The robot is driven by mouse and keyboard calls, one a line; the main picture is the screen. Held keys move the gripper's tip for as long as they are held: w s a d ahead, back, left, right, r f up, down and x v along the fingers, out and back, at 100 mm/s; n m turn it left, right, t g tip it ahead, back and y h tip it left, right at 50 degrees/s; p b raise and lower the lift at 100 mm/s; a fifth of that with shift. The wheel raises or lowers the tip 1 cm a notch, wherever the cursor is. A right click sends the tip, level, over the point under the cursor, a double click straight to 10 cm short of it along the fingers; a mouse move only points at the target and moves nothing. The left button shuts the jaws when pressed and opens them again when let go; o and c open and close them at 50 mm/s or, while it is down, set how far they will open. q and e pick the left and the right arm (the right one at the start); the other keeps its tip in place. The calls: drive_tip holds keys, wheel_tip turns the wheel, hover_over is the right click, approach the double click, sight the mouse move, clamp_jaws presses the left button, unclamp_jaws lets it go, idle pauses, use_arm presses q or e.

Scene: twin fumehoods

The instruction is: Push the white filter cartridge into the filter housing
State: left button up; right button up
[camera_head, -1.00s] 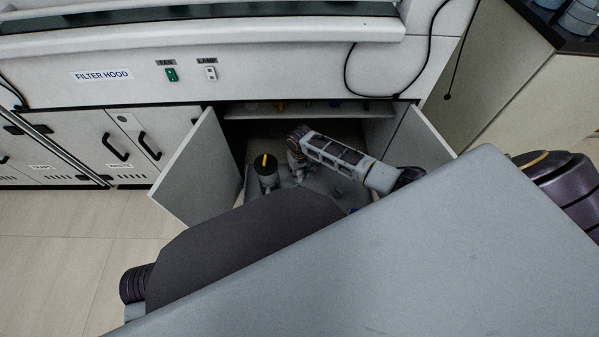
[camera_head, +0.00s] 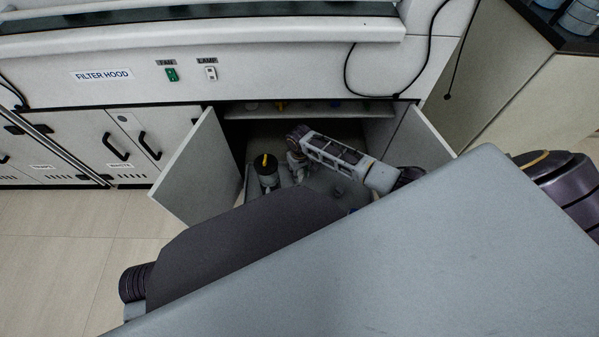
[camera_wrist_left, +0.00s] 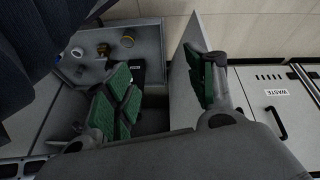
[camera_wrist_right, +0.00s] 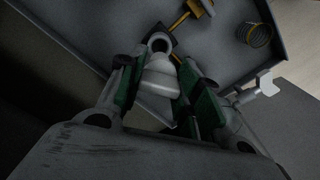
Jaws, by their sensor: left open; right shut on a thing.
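The white filter cartridge (camera_wrist_right: 160,80) is between the green-padded fingers of my right gripper (camera_wrist_right: 154,66) in the right wrist view. That gripper is shut on it. A round ring-like end shows at the fingertips against a dark piece; I cannot tell whether it belongs to the cartridge or the filter housing. No seam or depth of insertion is readable. In the head view my right gripper (camera_head: 297,170) points down inside the open cabinet, and the cartridge cannot be made out. My left gripper (camera_wrist_left: 165,85) is open and empty in the left wrist view.
A yellow-handled fitting (camera_wrist_right: 190,12) and a dark, yellow-banded cylinder (camera_wrist_right: 256,35) are near my right gripper. The open cabinet doors (camera_head: 198,172) (camera_head: 418,143) flank the space. The waste cabinet (camera_wrist_left: 268,95) lies right of my left gripper. Floor (camera_head: 60,250) at left is clear.

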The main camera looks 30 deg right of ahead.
sight(300, 179)
drive_tip(key=shift+p, duration=0.4)
drive_tip(key=shift+f, duration=0.25)
drive_tip(key=shift+f+b, duration=1.25)
drive_tip(key=shift+f, duration=0.55)
drive_tip(key=shift+f+b, duration=0.3)
drive_tip(key=shift+f, duration=0.25)
use_arm(q)
drive_tip(key=shift+t+h, duration=0.4)
drive_tip(key=shift+w+d+f, duration=0.15)
drive_tip(key=shift+d+f, duration=0.1)
drive_tip(key=shift+f, duration=0.65)
drive_tip(key=shift+w+d+f, duration=0.1)
drive_tip(key=shift+d+f, duration=0.2)
drive_tip(key=shift+f, duration=0.6)
drive_tip(key=shift+w+d+f, duration=0.15)
drive_tip(key=shift+d+f, duration=0.1)
drive_tip(key=shift+f, duration=0.65)
use_arm(e)
drive_tip(key=shift+f, duration=0.3)
use_arm(q)
drive_tip(key=shift+r+p, duration=0.8)
drive_tip(key=shift+r, duration=0.15)
drive_tip(key=shift+f+b, duration=1.4)
use_arm(e)
drive_tip(key=shift+f, duration=2)
